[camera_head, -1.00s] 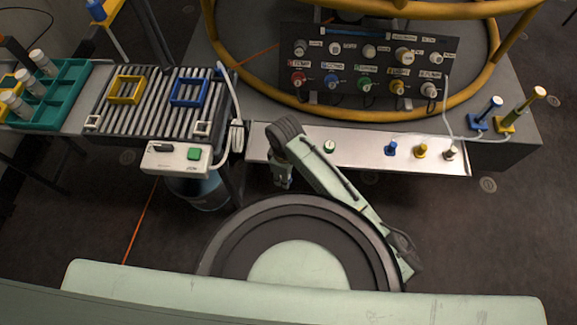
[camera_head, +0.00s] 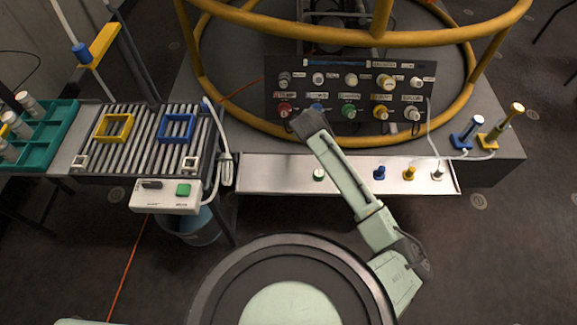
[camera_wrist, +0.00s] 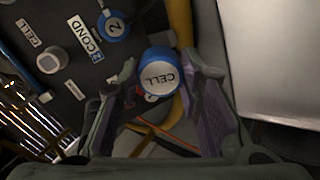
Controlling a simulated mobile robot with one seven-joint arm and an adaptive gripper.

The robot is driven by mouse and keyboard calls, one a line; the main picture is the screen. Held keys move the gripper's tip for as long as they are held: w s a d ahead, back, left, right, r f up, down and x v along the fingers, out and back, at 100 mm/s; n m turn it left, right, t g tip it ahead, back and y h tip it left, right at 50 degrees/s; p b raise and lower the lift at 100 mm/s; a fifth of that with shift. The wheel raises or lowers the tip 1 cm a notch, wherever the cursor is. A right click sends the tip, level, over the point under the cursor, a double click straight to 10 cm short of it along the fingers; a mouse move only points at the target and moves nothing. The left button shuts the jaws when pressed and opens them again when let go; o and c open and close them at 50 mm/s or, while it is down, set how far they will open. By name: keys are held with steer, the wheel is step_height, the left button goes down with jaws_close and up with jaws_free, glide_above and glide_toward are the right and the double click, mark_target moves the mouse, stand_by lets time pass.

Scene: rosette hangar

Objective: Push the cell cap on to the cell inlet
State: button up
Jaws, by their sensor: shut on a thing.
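The cell cap (camera_wrist: 160,76) is a blue cap with a pale top lettered CELL, seen in the wrist view. My gripper (camera_wrist: 158,66) is shut on it, one finger on each side. The cell inlet (camera_wrist: 52,60) is a small grey stub beside a CELL label on the dark panel, in the wrist view to the left of the cap and apart from it. In the head view the cell inlet (camera_head: 318,78) is second from left in the panel's upper row. There my wrist stands in front of the panel's lower left, hiding fingers and cap.
The panel (camera_head: 440,95) has a lower row of coloured numbered caps near my gripper. A yellow ring frame (camera_head: 330,37) surrounds it. The metal shelf (camera_head: 270,174) in front bears several small caps. A roller conveyor (camera_head: 140,135) stands left. A pale cable hangs at the panel's right.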

steer(key=w+d+r+t, duration=0.4)
steer(key=w+d+r, duration=0.1)
steer(key=w+r, duration=0.4)
steer(key=shift+x, duration=2.6)
steer(key=shift+s+p, duration=0.1)
steer(key=shift+p, duration=1.05)
steer(key=shift+w+f, duration=0.3)
steer(key=shift+w, duration=0.15)
stand_by(0.3)
steer(key=o, duration=0.9)
steer(key=shift+s, duration=0.1)
